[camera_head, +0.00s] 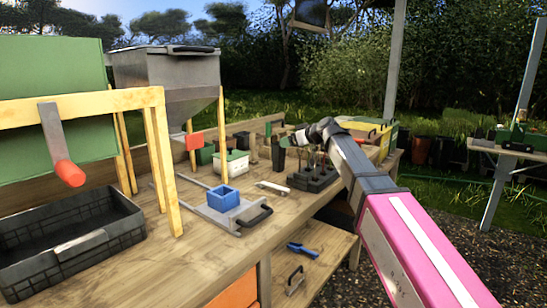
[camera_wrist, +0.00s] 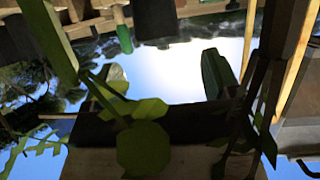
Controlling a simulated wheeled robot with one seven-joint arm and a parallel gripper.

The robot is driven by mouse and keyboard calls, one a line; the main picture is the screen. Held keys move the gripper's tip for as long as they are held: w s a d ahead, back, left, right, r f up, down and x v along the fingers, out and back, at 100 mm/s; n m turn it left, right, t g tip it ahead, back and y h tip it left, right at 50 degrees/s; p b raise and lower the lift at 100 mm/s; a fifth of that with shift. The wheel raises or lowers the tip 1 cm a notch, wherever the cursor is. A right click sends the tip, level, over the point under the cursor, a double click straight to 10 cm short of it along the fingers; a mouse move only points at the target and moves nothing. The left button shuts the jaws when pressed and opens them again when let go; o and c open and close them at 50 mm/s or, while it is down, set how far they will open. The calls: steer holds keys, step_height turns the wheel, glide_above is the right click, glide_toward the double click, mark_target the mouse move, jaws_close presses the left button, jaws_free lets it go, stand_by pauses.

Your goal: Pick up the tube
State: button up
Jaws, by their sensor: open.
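A black tray (camera_head: 313,182) on the bench holds several thin seedlings in dark tubes, partly behind my arm. A dark upright pot or tube (camera_head: 278,156) stands just left of it. I cannot tell which is the tube meant. My gripper (camera_head: 300,136) hangs above and beside the tray; its fingertips are small and unclear in the head view. In the wrist view, my gripper (camera_wrist: 165,75) is open, with bright sky between its two fingers. A green leafy seedling (camera_wrist: 143,110) shows close in front, overlapping the left finger, and a dark pot (camera_wrist: 155,18) is at the top.
A blue square container (camera_head: 223,198) sits on a metal plate with a handle. A white box (camera_head: 235,164), a black crate (camera_head: 75,240), a metal hopper (camera_head: 168,72) and yellow wooden frame (camera_head: 160,130) stand around. A lower shelf (camera_head: 310,250) holds a blue-handled tool.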

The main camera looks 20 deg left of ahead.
mark_target(278, 144)
steer(key=shift+x, duration=3.95)
steer(key=shift+d, duration=0.1)
steer(key=c, duration=1)
